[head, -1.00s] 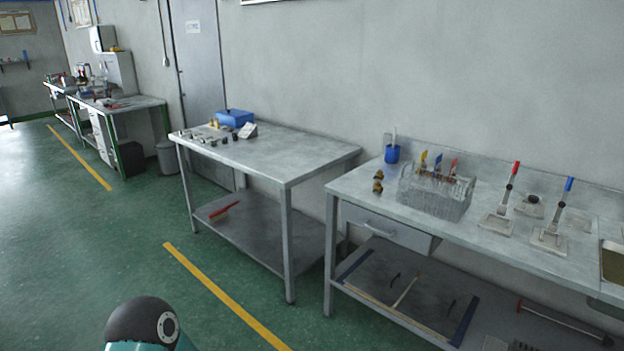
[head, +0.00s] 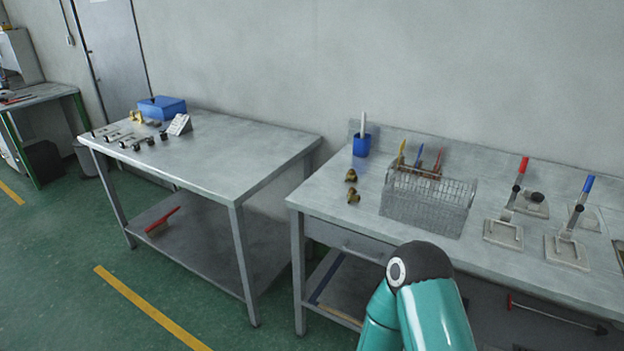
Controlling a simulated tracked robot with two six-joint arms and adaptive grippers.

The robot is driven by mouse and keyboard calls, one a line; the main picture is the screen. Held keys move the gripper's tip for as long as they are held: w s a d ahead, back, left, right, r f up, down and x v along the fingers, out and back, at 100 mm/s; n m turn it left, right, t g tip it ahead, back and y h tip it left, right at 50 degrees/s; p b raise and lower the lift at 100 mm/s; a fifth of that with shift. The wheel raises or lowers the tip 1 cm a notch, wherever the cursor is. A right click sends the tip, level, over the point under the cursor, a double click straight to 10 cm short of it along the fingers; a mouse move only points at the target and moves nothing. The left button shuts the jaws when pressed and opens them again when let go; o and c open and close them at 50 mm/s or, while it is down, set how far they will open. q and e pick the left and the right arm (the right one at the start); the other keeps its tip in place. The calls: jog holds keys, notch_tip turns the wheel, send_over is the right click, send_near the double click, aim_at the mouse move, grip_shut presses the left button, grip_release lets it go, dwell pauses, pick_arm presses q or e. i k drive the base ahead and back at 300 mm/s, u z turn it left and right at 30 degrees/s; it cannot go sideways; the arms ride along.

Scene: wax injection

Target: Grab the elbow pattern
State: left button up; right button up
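Two small brass-coloured fittings lie on the right workbench, left of the wire basket. The rear one (head: 351,175) and the front one (head: 353,196) look like elbow patterns, but they are too small to be sure of their shape. Nothing holds them. A teal arm link of mine with a dark joint cap covers part of the bench's front edge, below the basket. Neither of my grippers shows in the view.
The right workbench (head: 318,196) carries a wire basket (head: 425,205) with tools, a blue cup (head: 361,146), and red-handled (head: 520,170) and blue-handled (head: 580,195) clamps. The left table (head: 235,150) has small parts and a blue box (head: 162,107); its right half is clear.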

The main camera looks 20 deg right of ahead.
aim_at(351, 195)
jog(key=z, duration=0.15)
jog(key=i, duration=1.45)
jog(key=z, duration=0.65)
